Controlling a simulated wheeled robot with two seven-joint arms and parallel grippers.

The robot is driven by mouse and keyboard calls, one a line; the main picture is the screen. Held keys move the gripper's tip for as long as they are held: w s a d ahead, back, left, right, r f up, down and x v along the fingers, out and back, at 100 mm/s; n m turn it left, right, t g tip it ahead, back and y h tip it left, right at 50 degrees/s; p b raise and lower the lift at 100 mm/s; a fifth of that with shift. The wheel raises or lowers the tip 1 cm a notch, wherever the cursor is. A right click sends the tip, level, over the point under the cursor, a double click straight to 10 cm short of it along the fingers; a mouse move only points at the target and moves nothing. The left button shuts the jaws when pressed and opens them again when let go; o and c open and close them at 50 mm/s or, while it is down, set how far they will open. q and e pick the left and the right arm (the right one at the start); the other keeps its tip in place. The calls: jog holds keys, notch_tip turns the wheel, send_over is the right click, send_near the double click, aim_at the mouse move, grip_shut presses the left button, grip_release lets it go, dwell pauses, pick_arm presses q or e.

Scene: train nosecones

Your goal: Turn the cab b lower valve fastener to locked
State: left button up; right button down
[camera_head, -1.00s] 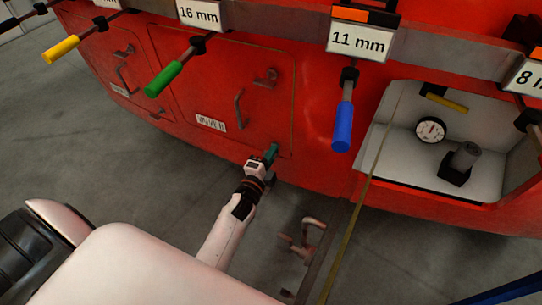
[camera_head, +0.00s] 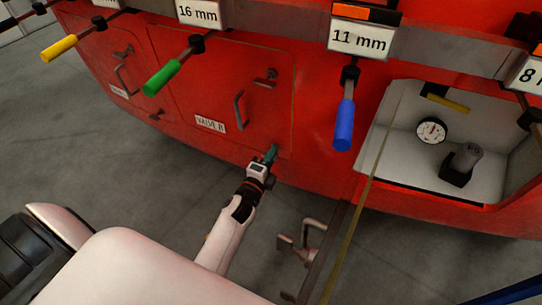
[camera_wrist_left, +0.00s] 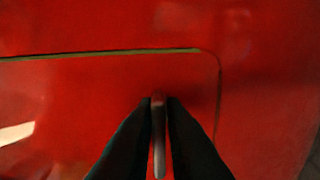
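The red valve door (camera_head: 205,85) with a "VALVE R" label (camera_head: 210,123) is on the red cab in the head view. My left gripper (camera_head: 270,155) is at the door's lower right corner, its teal fingertips against the front. The lower fastener is hidden behind them in the head view. In the left wrist view, a slim greyish fastener handle (camera_wrist_left: 158,130) lies between the two dark fingers of my left gripper (camera_wrist_left: 159,104), which look closed on it. The door's seam and rounded corner show beyond. My right gripper is in neither view.
An upper fastener (camera_head: 266,78) and a grab handle (camera_head: 239,110) are on the same door. Green (camera_head: 163,79) and blue (camera_head: 344,125) tool handles hang above on a rail. An open recess with a gauge (camera_head: 431,130) is at the right. A metal step (camera_head: 302,243) stands below.

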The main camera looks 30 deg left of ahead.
pick_arm(q)
jog(key=o, duration=0.3)
jog(key=shift+s, duration=0.1)
jog(key=s, duration=1.1)
jog(key=shift+s+d, duration=0.3)
jog(key=shift+s, duration=0.1)
jog(key=s+d+f+n+g+p, duration=0.1)
jog(key=s+d+f+n+g, duration=0.2)
jog(key=f, duration=0.5)
jog(key=s+f+n+g+h+p, duration=0.1)
jog(key=s+f+n+g+p, duration=0.2)
jog(key=f, duration=0.5)
jog(key=s+d+f+n+g, duration=0.25)
jog(key=s+f, duration=0.25)
jog(key=f, duration=0.3)
jog(key=s+a+f+n+g+p, duration=0.1)
jog(key=s+f+n+g, duration=0.1)
jog(key=s, duration=0.5)
jog(key=s+a+f+n+g+p, duration=0.1)
jog(key=s+f+n+g, duration=0.1)
jog(key=s+f, duration=0.3)
jog(key=s+a+f+n+g+p, duration=0.1)
jog(key=s+f+g, duration=0.3)
jog(key=s, duration=0.6)
jog(key=shift+s+a+n+g, duration=0.3)
jog(key=shift+a+n, duration=0.2)
jog(key=shift+n, duration=0.35)
